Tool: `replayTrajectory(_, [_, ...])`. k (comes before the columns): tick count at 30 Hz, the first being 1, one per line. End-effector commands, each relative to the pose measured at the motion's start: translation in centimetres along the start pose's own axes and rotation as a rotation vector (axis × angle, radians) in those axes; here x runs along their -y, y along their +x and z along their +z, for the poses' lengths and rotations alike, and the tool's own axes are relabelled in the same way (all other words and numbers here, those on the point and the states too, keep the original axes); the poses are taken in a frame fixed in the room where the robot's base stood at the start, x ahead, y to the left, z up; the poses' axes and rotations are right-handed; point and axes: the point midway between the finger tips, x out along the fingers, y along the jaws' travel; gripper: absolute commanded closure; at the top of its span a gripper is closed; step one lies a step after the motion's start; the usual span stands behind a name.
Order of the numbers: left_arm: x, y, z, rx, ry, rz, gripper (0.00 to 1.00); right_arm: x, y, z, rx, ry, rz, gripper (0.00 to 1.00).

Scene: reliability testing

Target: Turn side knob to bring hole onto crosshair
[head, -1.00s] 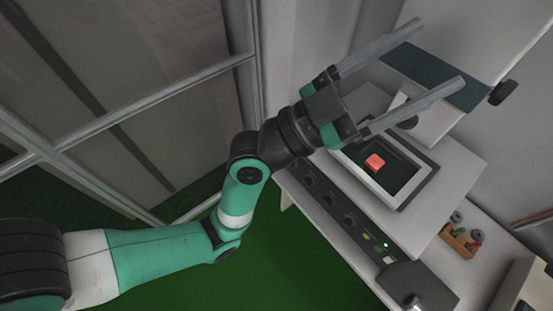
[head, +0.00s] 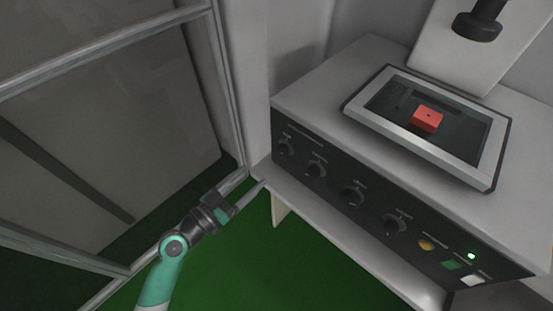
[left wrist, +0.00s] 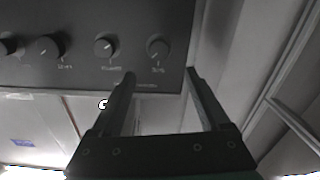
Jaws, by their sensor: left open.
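A red block (head: 427,118) with a small dark hole in its top sits in the framed window (head: 428,155) on top of the grey machine. No crosshair is visible. Several black knobs line the front panel, including the left-end knob (head: 285,147) and its neighbour (head: 316,169). My left gripper (head: 243,190) is open and empty, left of and below the panel. In the left wrist view its fingers (left wrist: 160,74) point at the panel, with the end knob (left wrist: 158,47) beyond and between the tips, apart from them. My right gripper is out of view.
Yellow, green and white buttons (head: 473,280) and a lit green lamp (head: 471,256) are at the panel's right. A light ledge (head: 330,222) runs below the panel. A framed glass partition (head: 110,45) stands at left.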

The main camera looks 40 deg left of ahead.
Motion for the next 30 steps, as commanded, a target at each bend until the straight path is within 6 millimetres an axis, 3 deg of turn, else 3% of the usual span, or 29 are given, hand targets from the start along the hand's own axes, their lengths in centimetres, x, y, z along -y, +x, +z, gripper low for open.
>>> replayTrajectory(5, [-0.1, 2.1, -0.2, 0.0, 0.001, 0.004, 0.21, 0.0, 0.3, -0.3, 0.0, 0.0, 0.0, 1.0])
replayTrajectory(12, [-0.2, 7.5, -0.2, -0.001, 0.002, 0.005, 0.21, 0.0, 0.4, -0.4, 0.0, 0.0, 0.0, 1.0])
replayTrajectory(18, [-0.1, 10.7, -0.1, -0.001, 0.001, 0.003, 0.21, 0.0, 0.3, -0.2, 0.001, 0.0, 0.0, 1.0])
replayTrajectory(29, [-0.1, 11.5, -0.1, 0.0, 0.001, 0.002, 0.21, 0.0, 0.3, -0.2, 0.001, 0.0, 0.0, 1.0])
replayTrajectory(30, [-0.1, 11.5, -0.1, 0.0, 0.001, 0.002, 0.28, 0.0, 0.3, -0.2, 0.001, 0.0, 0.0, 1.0])
